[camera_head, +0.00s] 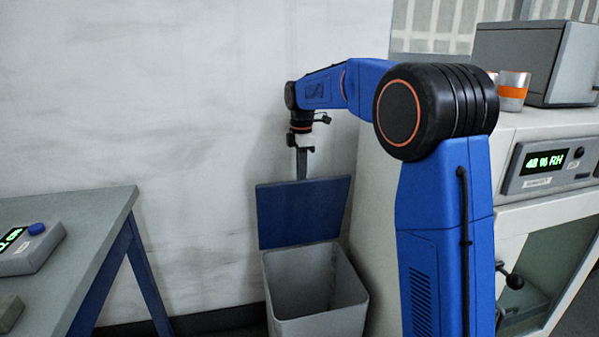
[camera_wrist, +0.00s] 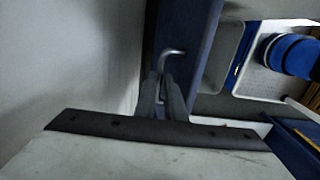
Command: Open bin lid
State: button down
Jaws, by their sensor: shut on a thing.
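The bin (camera_head: 318,318) is a light grey square container on the floor against the wall. Its blue lid (camera_head: 304,212) stands raised, nearly upright, at the back of the bin, and the bin's mouth is uncovered. My gripper (camera_head: 301,177) is at the lid's top edge. In the wrist view, my gripper's fingers (camera_wrist: 165,92) are closed together on a thin bent metal handle (camera_wrist: 172,52) of the blue lid (camera_wrist: 196,28). The lower part of the handle is hidden between the fingers.
A grey table (camera_head: 100,215) with blue legs stands at the left. A white cabinet (camera_head: 545,125) with a display stands close on the right, with a grey box (camera_head: 530,60) and cups (camera_head: 513,90) on top. The wall is just behind the lid.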

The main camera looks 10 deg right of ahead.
jog(key=shift+s+f, duration=0.1)
jog(key=shift+s, duration=1.2)
jog(key=c, duration=1.8)
grip_release()
jog(key=shift+c, duration=0.2)
notch_tip(320, 180, up, 17)
jog(key=shift+r, duration=0.2)
